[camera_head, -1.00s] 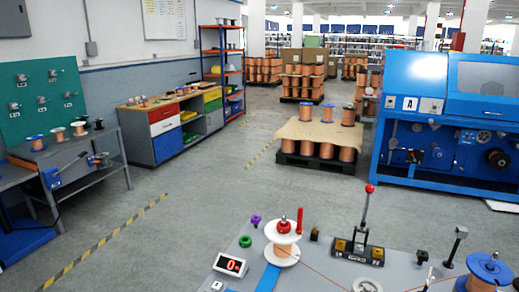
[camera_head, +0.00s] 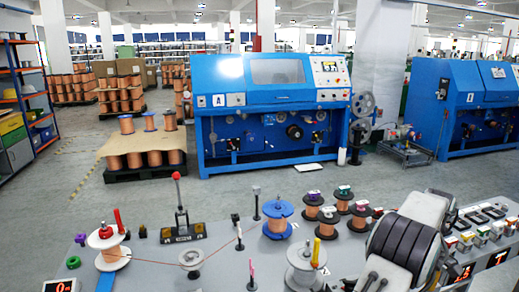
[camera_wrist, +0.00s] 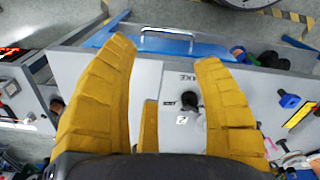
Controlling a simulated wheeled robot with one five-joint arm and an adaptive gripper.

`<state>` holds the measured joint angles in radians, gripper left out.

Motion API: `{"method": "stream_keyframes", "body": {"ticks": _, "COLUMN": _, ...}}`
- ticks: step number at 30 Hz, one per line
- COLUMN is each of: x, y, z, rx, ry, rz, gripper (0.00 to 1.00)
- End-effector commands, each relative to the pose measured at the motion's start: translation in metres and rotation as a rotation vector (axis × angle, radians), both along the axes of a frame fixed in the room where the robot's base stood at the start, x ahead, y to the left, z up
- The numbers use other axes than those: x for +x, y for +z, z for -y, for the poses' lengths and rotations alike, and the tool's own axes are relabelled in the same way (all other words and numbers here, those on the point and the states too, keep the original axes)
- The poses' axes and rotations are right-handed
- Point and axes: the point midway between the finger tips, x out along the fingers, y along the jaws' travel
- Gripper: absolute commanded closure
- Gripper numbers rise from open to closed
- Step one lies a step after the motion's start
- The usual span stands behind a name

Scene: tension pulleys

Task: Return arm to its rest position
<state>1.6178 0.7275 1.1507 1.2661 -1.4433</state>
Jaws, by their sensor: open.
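My gripper (camera_wrist: 165,52) shows in the wrist view with its yellow fingers spread wide and nothing between them. It faces a grey panel with a silver handle (camera_wrist: 166,36) and a small black knob. Part of my arm (camera_head: 410,240), white with dark ribbed bands, is folded low at the right of the head view, over the right part of the grey bench (camera_head: 215,255). My fingers cannot be made out clearly in the head view.
On the bench stand a white spool (camera_head: 109,247), a red-knobbed lever (camera_head: 177,200), a blue spool (camera_head: 278,218), a grey pulley with a yellow handle (camera_head: 306,265) and several dark copper spools. Switches and red displays (camera_head: 498,258) lie right of my arm.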

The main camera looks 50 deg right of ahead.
Motion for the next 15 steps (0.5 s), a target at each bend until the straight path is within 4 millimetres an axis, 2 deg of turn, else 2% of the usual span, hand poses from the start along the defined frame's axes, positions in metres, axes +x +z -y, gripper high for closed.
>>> {"method": "stream_keyframes", "body": {"ticks": 8, "x": 0.000, "y": 0.000, "z": 0.002, "rx": -0.010, "ry": -0.144, "rz": 0.000, "gripper": 0.40}}
{"method": "stream_keyframes", "body": {"ticks": 15, "x": 0.000, "y": 0.000, "z": 0.010, "rx": -0.042, "ry": -0.348, "rz": 0.005, "gripper": 0.40}}
